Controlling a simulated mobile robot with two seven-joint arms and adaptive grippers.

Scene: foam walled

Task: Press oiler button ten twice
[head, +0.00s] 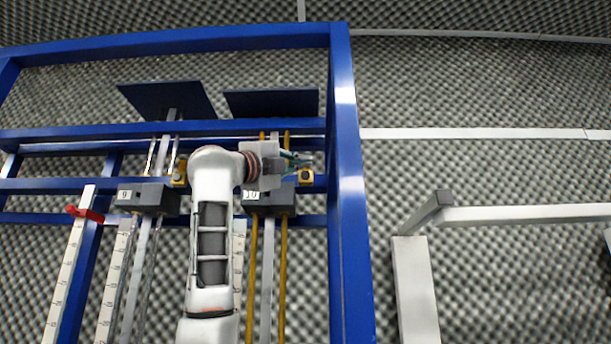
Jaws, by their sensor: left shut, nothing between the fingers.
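The dark oiler block labelled 10 (279,201) sits on the blue frame, right of my left arm. A brass square piece with a dark round centre, seemingly its button (305,177), shows at the block's upper right. My left gripper (304,161) is shut and empty. Its fingers point right, and the tips appear just above the brass piece in the picture. I cannot tell whether they touch it. My wrist and gripper hide part of the top of block 10. My right gripper is out of view.
A similar block labelled 9 (148,197) with its own brass piece (179,173) stands to the left. A blue upright post (347,180) is close right of the gripper. Vertical tubes and scales run below. Dark plates (272,103) are above.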

